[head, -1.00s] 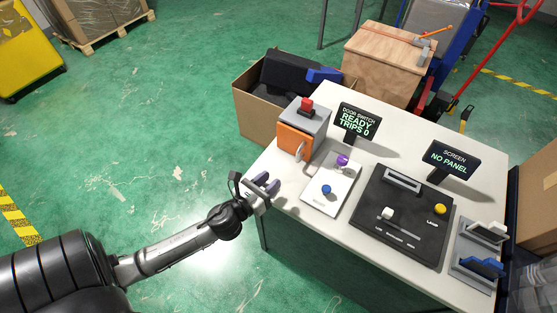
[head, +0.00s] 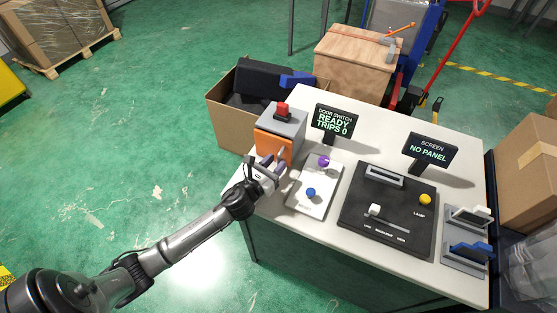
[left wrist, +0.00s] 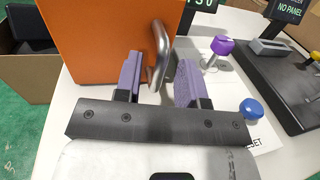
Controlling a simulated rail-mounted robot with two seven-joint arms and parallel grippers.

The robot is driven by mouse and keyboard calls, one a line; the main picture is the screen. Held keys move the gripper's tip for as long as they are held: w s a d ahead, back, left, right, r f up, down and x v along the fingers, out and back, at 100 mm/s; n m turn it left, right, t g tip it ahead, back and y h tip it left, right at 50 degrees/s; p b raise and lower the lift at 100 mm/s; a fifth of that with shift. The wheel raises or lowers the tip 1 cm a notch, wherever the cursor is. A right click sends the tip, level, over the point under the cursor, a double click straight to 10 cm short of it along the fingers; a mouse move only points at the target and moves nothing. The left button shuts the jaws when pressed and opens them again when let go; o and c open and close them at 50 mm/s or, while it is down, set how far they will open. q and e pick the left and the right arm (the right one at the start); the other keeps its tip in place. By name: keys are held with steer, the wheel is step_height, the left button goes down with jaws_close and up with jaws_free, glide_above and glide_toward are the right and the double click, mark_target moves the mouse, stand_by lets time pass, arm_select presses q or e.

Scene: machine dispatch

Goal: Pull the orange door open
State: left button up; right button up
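The orange door (head: 273,146) is the front of a small grey box (head: 287,121) with a red button on top; it looks shut. It fills the upper left of the left wrist view (left wrist: 100,45). A grey metal handle (left wrist: 162,50) stands out from its right side. My left gripper (head: 269,164) is right in front of the door. My right gripper is not in view.
A white panel (head: 304,205) with a purple knob (head: 324,161) and a blue knob (head: 311,193) lies right of the gripper. Signs stand behind, one reading "READY TRIPS 0" (head: 333,121). A black panel (head: 356,221) lies further right. A cardboard box (head: 226,124) stands behind left.

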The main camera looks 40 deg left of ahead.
arm_select(q)
steer(key=shift+w, duration=1)
jaws_close()
steer(key=shift+s, duration=0.1)
